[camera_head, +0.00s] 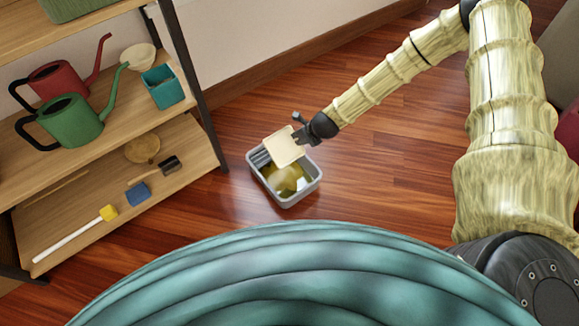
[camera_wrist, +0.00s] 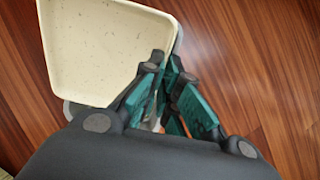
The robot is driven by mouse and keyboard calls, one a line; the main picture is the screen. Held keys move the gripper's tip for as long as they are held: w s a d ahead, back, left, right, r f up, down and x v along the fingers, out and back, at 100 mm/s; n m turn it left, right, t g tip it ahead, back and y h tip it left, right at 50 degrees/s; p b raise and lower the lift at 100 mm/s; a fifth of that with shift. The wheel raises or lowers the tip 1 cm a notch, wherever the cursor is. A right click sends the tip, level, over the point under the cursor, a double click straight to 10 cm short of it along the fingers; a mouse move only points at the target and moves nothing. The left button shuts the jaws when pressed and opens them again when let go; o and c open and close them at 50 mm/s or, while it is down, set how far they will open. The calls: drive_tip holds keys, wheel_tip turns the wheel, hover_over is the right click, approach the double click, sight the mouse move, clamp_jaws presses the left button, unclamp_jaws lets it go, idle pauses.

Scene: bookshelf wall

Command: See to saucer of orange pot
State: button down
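A square, cream, speckled saucer (camera_head: 283,147) is held tilted over the grey bin (camera_head: 307,190) on the floor. In the wrist view the saucer (camera_wrist: 105,50) fills the upper left, with its right edge between the fingertips. My gripper (camera_head: 301,137) is shut on that edge; its teal finger pads (camera_wrist: 170,75) show in the wrist view. The bin is open and has yellowish and pale contents that I cannot make out. The saucer hides part of the bin's far side. I see no orange pot.
The wooden shelf unit at left holds a red watering can (camera_head: 60,78), a green watering can (camera_head: 68,120), a teal square pot (camera_head: 162,88) and a cream bowl (camera_head: 138,57). Its lower board (camera_head: 85,205) holds hand tools and a round tan dish (camera_head: 142,149). Wooden floor around the bin is clear.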

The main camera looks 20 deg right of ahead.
drive_tip(key=shift+w+a+r+g+h+p, duration=0.15)
drive_tip(key=shift+r+g+p, duration=0.4)
drive_tip(key=shift+p, duration=1.45)
drive_tip(key=shift+w+r+g+h+p, duration=0.1)
drive_tip(key=shift+r+g+h+p, duration=0.4)
drive_tip(key=shift+p, duration=1.45)
drive_tip(key=shift+f+g+y, duration=0.2)
drive_tip(key=shift+g+y, duration=0.05)
drive_tip(key=shift+g+p, duration=0.3)
drive_tip(key=shift+p, duration=0.65)
drive_tip(key=shift+r+p, duration=0.15)
drive_tip(key=shift+p, duration=0.15)
drive_tip(key=shift+r+p, duration=0.15)
drive_tip(key=shift+p, duration=0.45)
drive_tip(key=shift+s+f+g+p, duration=0.2)
drive_tip(key=shift+g+p, duration=0.2)
drive_tip(key=shift+g, duration=0.1)
drive_tip(key=shift+w+r+p, duration=0.1)
drive_tip(key=shift+r+p, duration=0.1)
drive_tip(key=shift+p, duration=0.35)
drive_tip(key=shift+w+r+g+h+p, duration=0.2)
drive_tip(key=shift+g+h+p, duration=0.1)
drive_tip(key=shift+h, duration=0.1)
drive_tip(key=shift+f, duration=0.15)
